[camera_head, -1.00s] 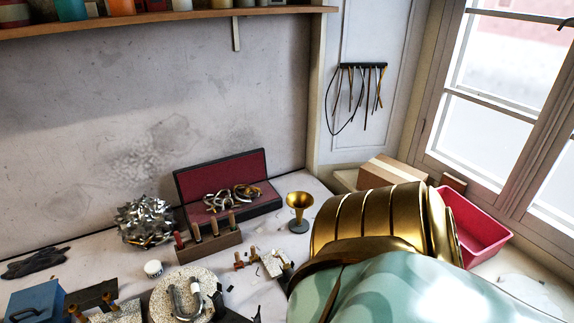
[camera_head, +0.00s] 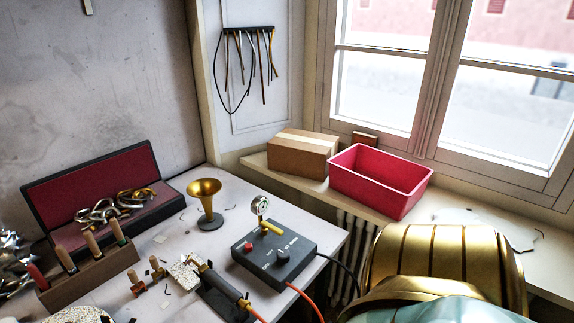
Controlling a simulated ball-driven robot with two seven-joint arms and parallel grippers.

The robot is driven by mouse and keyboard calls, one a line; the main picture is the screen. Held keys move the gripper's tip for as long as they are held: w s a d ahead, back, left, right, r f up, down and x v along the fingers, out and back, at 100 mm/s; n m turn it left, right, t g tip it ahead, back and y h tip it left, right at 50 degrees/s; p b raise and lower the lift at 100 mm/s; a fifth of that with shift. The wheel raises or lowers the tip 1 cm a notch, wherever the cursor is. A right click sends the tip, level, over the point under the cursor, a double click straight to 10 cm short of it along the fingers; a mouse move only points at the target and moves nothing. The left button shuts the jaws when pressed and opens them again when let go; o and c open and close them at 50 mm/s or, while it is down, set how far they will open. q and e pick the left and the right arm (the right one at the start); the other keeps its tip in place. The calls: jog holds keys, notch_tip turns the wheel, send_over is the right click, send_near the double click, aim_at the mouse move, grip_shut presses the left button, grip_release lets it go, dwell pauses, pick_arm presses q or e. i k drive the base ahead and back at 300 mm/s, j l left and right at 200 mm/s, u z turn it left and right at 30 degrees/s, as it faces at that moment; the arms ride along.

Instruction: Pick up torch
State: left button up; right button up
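The torch (camera_head: 222,286) lies on the white workbench at the lower middle, with a dark body, a brass-coloured part toward its lower right end and an orange hose leading off the bottom edge. It seems to rest on a dark support, though its exact outline there is hard to tell. A dark control box (camera_head: 268,262) with a red button, a yellow lever and a round gauge stands just right of it. Part of my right arm, gold and teal, fills the lower right. Neither gripper shows.
A brass funnel-shaped cup (camera_head: 206,200) stands behind the torch. A tool rack (camera_head: 90,276) and an open dark case (camera_head: 98,195) are at left. A pink bin (camera_head: 380,180) and a cardboard box (camera_head: 303,153) sit on the window ledge. Hoses cross the bench's right edge.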

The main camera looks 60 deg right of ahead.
aim_at(231, 293)
jog(key=i+l+z, duration=0.15)
jog(key=z, duration=1.15)
